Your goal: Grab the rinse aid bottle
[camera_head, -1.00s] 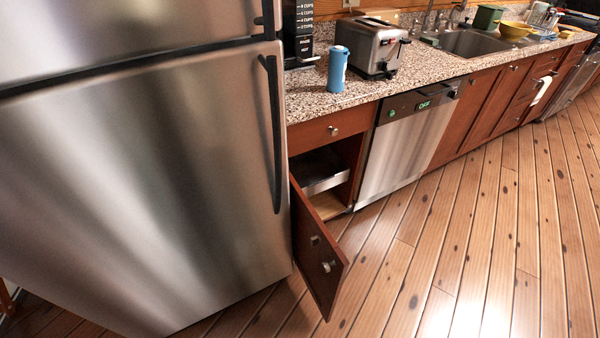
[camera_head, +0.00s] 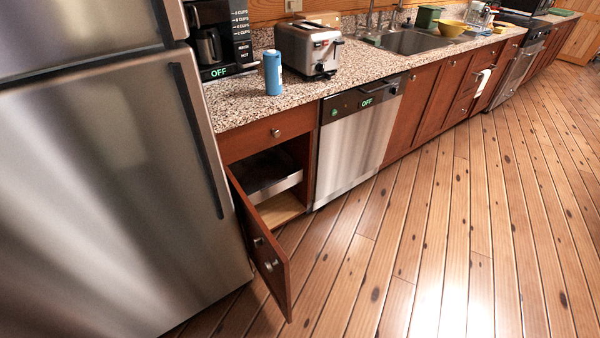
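A blue bottle (camera_head: 272,73) with a lighter top stands upright on the speckled countertop (camera_head: 247,109), left of the toaster and near the front edge. It looks like the rinse aid bottle, but no label can be read. Neither of my grippers shows in the head view.
A steel fridge (camera_head: 105,190) fills the left. A cabinet door (camera_head: 262,250) stands open into the floor space below the bottle. A toaster (camera_head: 308,48) and coffee maker (camera_head: 220,42) flank the bottle. The dishwasher (camera_head: 355,145) is shut. The wooden floor (camera_head: 450,220) at right is clear.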

